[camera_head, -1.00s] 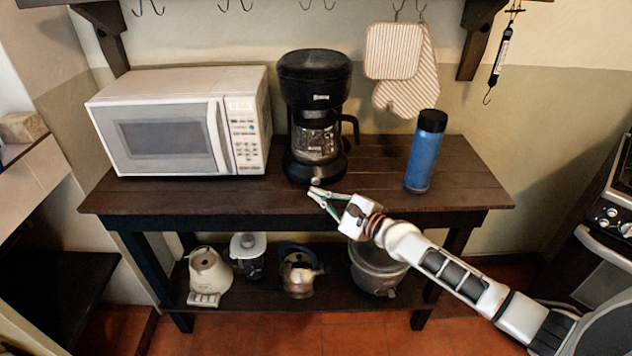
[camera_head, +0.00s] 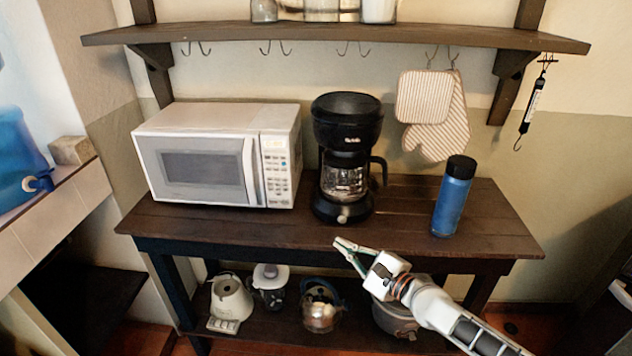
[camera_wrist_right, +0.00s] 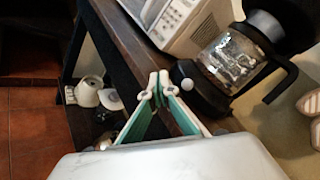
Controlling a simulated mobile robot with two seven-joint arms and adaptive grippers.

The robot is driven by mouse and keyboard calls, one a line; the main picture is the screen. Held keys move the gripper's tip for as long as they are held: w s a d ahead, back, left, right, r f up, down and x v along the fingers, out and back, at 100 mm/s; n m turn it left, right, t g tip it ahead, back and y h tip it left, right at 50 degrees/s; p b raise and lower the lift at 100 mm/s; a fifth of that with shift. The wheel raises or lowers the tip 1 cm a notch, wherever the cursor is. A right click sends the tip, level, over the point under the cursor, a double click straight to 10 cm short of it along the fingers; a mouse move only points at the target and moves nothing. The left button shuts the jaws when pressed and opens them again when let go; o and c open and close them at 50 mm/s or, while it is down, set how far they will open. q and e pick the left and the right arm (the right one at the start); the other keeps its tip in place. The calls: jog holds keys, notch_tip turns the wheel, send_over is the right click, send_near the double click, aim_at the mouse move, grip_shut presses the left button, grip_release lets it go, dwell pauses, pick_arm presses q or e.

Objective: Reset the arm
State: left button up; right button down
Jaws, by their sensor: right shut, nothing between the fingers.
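My right gripper (camera_head: 343,243) is shut and empty. In the head view it is in front of the dark wooden table (camera_head: 215,225), near its front edge and below the coffee maker (camera_head: 346,160). Its white-tipped fingers with green inner sides meet in the right wrist view (camera_wrist_right: 159,84), where the coffee maker's base and glass pot (camera_wrist_right: 232,62) show beyond them. The gripper appears apart from the coffee maker. My left gripper is not in view.
A white microwave (camera_head: 215,160) stands on the table's left, a blue bottle (camera_head: 453,197) on its right. A wall shelf (camera_head: 330,36) with hooks is above. A blender base (camera_head: 230,303), kettle (camera_head: 320,308) and pot (camera_head: 393,318) sit on the lower shelf. Striped mitts (camera_head: 440,115) hang on the wall.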

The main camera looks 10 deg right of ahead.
jog(key=s+a+f+n+g+h, duration=0.1)
jog(key=s+a+f+n, duration=0.1)
jog(key=s+f+n, duration=0.5)
jog(key=s+a+f+n+g+h, duration=0.1)
jog(key=s+a+f+n, duration=0.2)
jog(key=s+f+n, duration=0.45)
jog(key=s+d+f+n+g+h, duration=0.1)
jog(key=s+d+f+n+h, duration=0.1)
jog(key=s+n, duration=0.3)
jog(key=s+d+f+n+g+h, duration=0.1)
jog(key=s+d+f+n, duration=0.1)
jog(key=s+n, duration=0.3)
jog(key=s+d, duration=0.1)
jog(key=s, duration=0.3)
jog(key=shift+s+d+f+h, duration=0.2)
jog(key=shift+d+f+h, duration=0.1)
jog(key=shift+f+h, duration=0.1)
